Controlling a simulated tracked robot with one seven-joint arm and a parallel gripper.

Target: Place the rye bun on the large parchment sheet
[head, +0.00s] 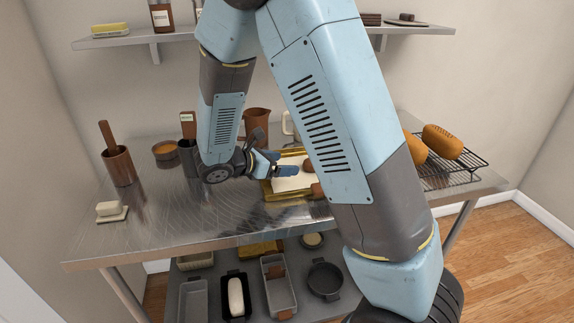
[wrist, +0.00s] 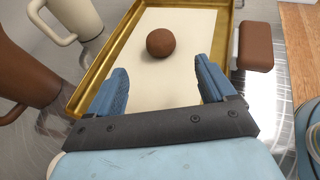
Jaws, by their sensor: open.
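The rye bun, a round brown ball (wrist: 161,43), rests on the cream parchment sheet (wrist: 198,22) inside a shallow gold tray (wrist: 238,28) in the wrist view. In the head view the bun (head: 308,164) shows partly behind my arm, on the sheet (head: 288,184) in the gold tray (head: 268,191). My gripper (wrist: 161,70) is open and empty, low over the sheet. The bun lies just beyond its fingertips, apart from both fingers. In the head view my gripper (head: 285,171) points right toward the bun.
A brown block handle (wrist: 255,46) sits at the tray's right side. A cream mug (wrist: 75,18) and brown pitcher (wrist: 25,65) stand close at left. A wire rack (head: 462,162) with loaves is at the table's right.

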